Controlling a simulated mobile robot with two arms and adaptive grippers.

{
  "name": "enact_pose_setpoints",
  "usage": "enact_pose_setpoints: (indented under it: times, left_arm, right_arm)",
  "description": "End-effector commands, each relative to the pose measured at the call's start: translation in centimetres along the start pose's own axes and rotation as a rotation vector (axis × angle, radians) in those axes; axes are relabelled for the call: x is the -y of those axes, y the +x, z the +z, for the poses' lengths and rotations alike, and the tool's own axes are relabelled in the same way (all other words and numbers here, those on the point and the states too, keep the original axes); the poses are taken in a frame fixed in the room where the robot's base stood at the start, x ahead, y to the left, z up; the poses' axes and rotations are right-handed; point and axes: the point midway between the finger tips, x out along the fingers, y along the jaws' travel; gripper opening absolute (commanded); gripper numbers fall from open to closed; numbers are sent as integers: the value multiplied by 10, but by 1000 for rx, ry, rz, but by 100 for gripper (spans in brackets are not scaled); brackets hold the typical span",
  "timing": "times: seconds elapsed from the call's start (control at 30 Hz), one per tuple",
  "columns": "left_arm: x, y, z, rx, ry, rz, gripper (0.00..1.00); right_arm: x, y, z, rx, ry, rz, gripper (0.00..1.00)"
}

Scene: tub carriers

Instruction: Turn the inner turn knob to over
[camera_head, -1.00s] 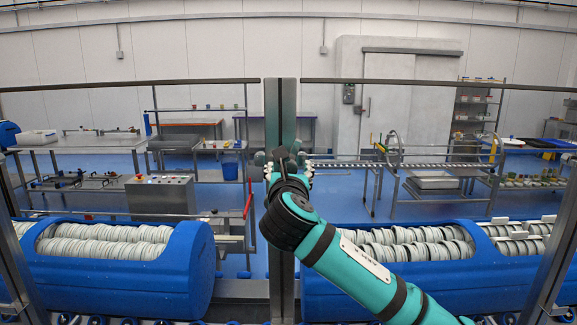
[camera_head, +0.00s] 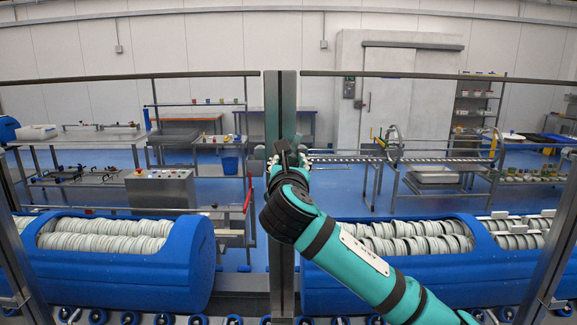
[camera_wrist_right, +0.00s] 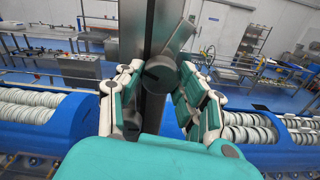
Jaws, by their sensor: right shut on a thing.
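My right gripper (camera_head: 286,160) is at the grey upright post (camera_head: 281,105) in the middle of the head view. In the right wrist view my right gripper (camera_wrist_right: 158,92) has its teal and white fingers on either side of a dark round knob (camera_wrist_right: 160,74) on the post, and is shut on it. The wrist hides most of the knob in the head view. My left gripper is not in view.
Blue tubs of white discs stand left (camera_head: 125,262) and right (camera_head: 400,275) behind the fence. A dark rail (camera_head: 430,78) runs along the fence top. A control box (camera_head: 160,188) with buttons stands at left. Rollers (camera_head: 165,320) line the bottom edge.

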Motion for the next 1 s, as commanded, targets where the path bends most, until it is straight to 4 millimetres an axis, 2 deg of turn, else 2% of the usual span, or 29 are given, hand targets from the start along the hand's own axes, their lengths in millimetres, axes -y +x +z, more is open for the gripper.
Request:
enact_pose_setpoints:
  times: [0.27,1.0]
  left_arm:
    - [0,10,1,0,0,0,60]
    - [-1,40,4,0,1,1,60]
  right_arm:
    - [0,0,-2,-1,182,1,5]
    - [0,0,-2,1,867,0,5]
